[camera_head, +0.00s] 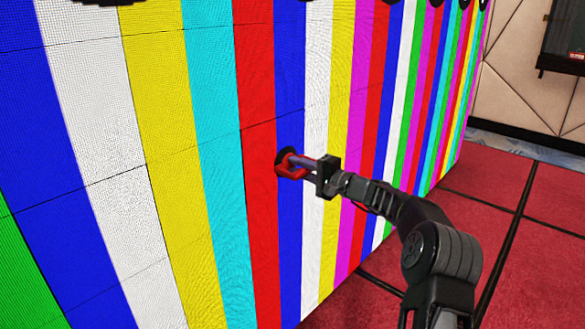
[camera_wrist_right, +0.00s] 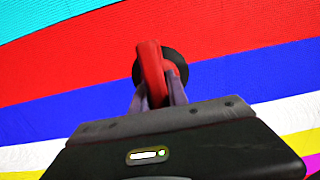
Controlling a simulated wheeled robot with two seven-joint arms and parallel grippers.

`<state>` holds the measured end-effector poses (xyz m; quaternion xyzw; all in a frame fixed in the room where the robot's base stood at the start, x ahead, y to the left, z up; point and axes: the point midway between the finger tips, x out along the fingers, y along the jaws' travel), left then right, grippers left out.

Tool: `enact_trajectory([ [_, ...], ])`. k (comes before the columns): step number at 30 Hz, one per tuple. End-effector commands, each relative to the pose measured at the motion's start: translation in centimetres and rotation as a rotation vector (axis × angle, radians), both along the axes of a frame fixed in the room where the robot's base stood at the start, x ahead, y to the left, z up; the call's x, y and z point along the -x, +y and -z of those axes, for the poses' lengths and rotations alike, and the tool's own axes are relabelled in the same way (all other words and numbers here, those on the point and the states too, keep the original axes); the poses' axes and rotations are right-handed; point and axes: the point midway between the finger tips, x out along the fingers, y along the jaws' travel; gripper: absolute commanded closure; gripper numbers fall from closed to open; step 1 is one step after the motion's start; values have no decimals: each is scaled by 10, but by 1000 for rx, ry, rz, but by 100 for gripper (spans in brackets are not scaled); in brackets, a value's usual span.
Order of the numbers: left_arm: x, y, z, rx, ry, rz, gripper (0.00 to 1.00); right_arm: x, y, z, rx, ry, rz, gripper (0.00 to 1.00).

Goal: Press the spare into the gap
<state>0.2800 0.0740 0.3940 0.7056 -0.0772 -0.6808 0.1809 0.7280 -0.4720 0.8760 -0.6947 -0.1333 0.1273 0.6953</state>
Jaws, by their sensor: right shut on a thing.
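The video wall (camera_head: 155,200) shows bright vertical colour bars. My right gripper (camera_head: 297,166) is at the wall face, shut on a red handle (camera_head: 288,169) with a round black disc (camera_head: 282,155) behind it. The disc lies against the wall or very close to it, by the red and blue bars. In the right wrist view the fingers (camera_wrist_right: 158,97) close around the red handle (camera_wrist_right: 151,72), and the black disc (camera_wrist_right: 178,62) shows behind it. I cannot make out a separate spare panel or an open gap. My left gripper is not in view.
Thin dark seams cross the wall. Several dark round shapes (camera_head: 435,3) line the top edge of the view. Red floor tiles (camera_head: 500,185) lie clear at the right. A beige panelled wall (camera_head: 515,90) with a dark object (camera_head: 565,40) stands beyond.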

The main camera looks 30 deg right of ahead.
Motion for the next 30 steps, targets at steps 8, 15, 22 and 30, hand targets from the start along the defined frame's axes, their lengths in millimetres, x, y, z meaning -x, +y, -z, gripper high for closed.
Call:
enact_trajectory([
  [8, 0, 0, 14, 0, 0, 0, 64, 14, -4, 1, 0, -2, 1, 100],
  [15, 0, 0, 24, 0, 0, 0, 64, 25, -7, 1, 1, -3, -1, 100],
  [22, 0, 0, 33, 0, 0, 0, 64, 36, -11, 1, 1, -2, 1, 100],
  [30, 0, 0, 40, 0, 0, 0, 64, 46, -14, 0, 0, -2, -1, 100],
])
